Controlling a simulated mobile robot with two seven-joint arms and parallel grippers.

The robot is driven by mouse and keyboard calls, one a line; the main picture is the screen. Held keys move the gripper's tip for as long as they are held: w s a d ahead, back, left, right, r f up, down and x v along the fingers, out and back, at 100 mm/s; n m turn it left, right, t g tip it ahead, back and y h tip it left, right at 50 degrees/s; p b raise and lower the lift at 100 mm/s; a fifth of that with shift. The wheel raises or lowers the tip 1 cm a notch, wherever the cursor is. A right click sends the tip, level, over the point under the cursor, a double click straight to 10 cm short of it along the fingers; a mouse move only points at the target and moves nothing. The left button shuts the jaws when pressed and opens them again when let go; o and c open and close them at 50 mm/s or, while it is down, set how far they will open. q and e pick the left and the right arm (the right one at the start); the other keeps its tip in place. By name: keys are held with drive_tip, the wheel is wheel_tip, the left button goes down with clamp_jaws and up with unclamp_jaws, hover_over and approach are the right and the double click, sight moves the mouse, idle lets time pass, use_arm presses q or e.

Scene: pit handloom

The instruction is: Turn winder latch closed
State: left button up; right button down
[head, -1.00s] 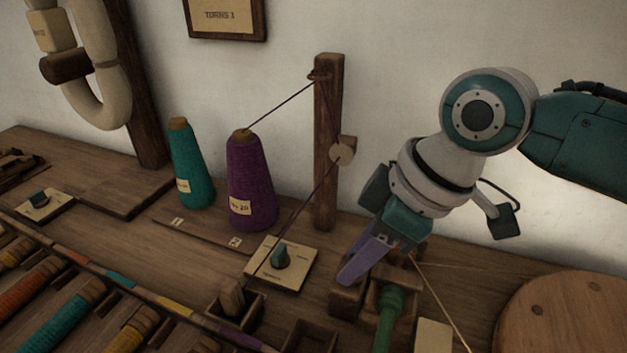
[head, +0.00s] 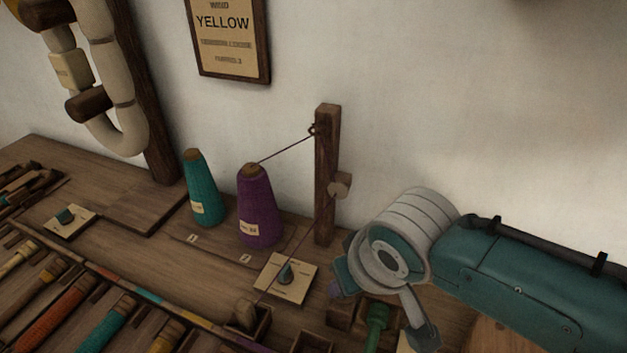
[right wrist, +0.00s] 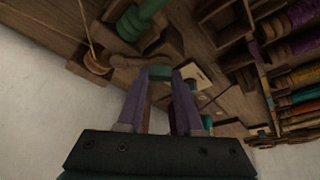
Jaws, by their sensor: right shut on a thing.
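In the head view the gripper is mostly hidden behind my wrist; only a bit of purple finger shows beside the wooden winder blocks (head: 340,315). A green spool (head: 376,319) sits at the winder, and it also shows at the top of the right wrist view (right wrist: 141,18). The latch is hidden in the head view, and its exact angle is hard to tell. My left gripper is not in view.
A wooden post (head: 326,185) stands behind the winder, with a thread running to the purple cone (head: 259,205). A teal cone (head: 201,190) is to its left. A knob on a pale plate (head: 287,277) lies near the winder. Several bobbins line the front left.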

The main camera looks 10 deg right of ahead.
drive_tip(key=shift+a+m+h, duration=0.15)
drive_tip(key=shift+m+h, duration=0.15)
drive_tip(key=shift+m, duration=0.7)
drive_tip(key=shift+a+m+h, duration=0.1)
drive_tip(key=shift+m+h, duration=0.2)
drive_tip(key=shift+m, duration=0.6)
drive_tip(key=m+h+b, duration=0.1)
drive_tip(key=m, duration=0.2)
drive_tip(key=shift+f, duration=0.1)
drive_tip(key=shift+m+g+h+b, duration=0.3)
drive_tip(key=shift+m+g+h, duration=0.1)
drive_tip(key=shift+m, duration=0.4)
drive_tip(key=c, duration=0.6)
unclamp_jaws()
drive_tip(key=shift+o, duration=0.2)
